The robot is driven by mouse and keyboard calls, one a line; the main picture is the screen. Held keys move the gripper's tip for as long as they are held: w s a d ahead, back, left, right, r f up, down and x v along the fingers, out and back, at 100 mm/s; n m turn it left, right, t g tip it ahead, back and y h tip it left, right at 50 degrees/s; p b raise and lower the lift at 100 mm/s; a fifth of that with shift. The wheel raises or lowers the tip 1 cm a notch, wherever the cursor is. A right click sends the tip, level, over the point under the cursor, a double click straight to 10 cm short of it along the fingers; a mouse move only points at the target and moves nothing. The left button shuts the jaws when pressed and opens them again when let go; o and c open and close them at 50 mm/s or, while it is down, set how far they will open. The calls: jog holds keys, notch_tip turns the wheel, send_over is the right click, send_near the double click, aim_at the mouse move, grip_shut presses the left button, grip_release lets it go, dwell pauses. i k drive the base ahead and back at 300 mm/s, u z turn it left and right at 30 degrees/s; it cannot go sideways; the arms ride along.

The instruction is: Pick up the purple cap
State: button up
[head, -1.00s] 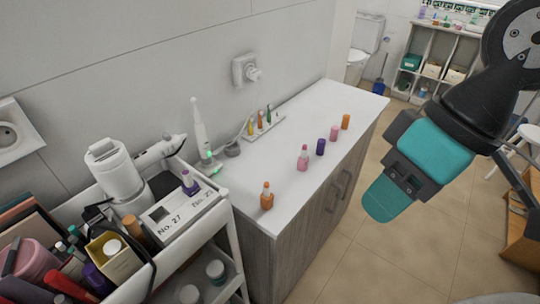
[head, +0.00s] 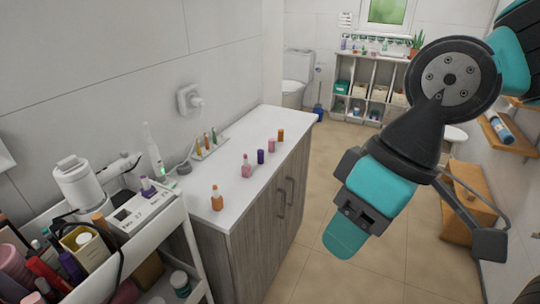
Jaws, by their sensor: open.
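The purple cap (head: 260,156) stands upright on the white countertop (head: 215,178). It is in a loose row, between a pink cap (head: 271,145) behind it and a pink bottle (head: 247,166) in front. An orange cap (head: 281,134) is at the far end and an orange bottle (head: 217,203) at the near end. My gripper (head: 345,238), with teal fingers, hangs over the floor to the right of the cabinet, well apart from the cap. It is open, and nothing shows in it.
A cart (head: 172,224) packed with cosmetics stands at the near left. A small tray (head: 211,148) with several coloured items lies by the wall. The cabinet (head: 245,235) has a clear front edge. Floor on the right is free up to a wooden box (head: 470,205).

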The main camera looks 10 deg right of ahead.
aim_at(261, 152)
jog(key=z, duration=0.1)
jog(key=i, duration=1.3)
jog(key=u, duration=0.7)
